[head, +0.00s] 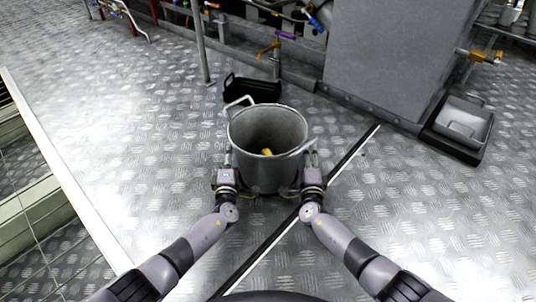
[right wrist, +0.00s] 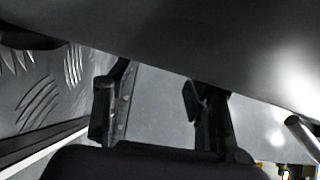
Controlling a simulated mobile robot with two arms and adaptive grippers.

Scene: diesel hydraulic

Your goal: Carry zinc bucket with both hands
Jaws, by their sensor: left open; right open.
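The zinc bucket (head: 268,175) is a grey metal pot in the middle of the head view, upright and open at the top. One loop handle (head: 240,102) shows at its far left rim and another (head: 299,149) at its near right rim. Something yellow (head: 266,152) lies inside. My left gripper (head: 227,160) is open beside the bucket's left wall. My right gripper (head: 311,158) is open beside the right wall, below the right handle. In the right wrist view its fingers (right wrist: 157,95) are apart, with grey metal close by. Whether either finger touches the bucket is hidden.
A black tray (head: 252,90) lies behind the bucket. A large grey block (head: 385,60) stands at the back right, with a grey pan on a dark base (head: 462,128) beside it. A post (head: 199,45) and pipes stand behind. The tread-plate floor is clear left and right.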

